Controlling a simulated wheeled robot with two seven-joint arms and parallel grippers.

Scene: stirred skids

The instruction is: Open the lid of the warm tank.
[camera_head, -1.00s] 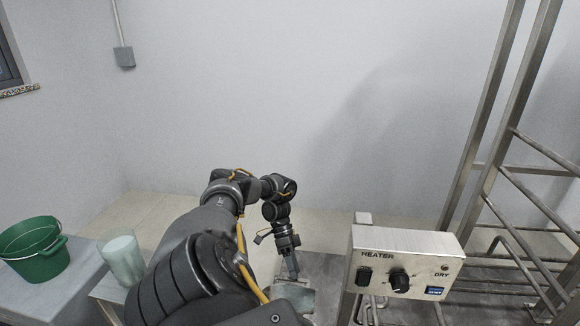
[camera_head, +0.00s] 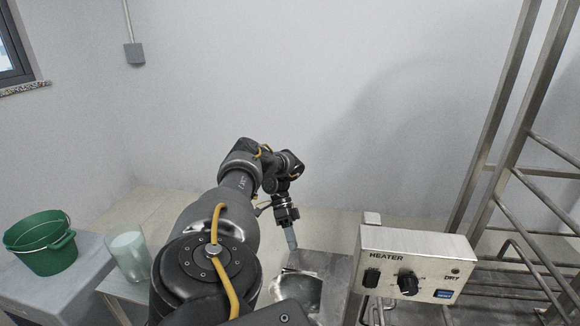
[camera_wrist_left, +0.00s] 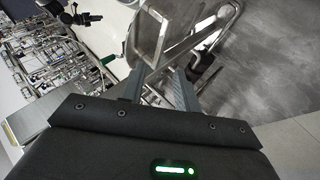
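My left gripper (camera_head: 291,240) is raised behind a steel tank (camera_head: 352,262) with a pale greenish patch inside its rim, left of the heater box. The left wrist view shows my gripper (camera_wrist_left: 157,84) with its two fingers apart and nothing clearly between them. A bent metal loop (camera_wrist_left: 150,35) lies just beyond the fingertips; I cannot tell whether it touches them. My left forearm hides part of the tank's left side. I cannot tell for sure which surface is the lid. My right gripper is not in view.
A steel rack (camera_head: 500,150) rises at the right. A green bucket (camera_head: 45,245) and a translucent beaker (camera_head: 127,257) stand at the left.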

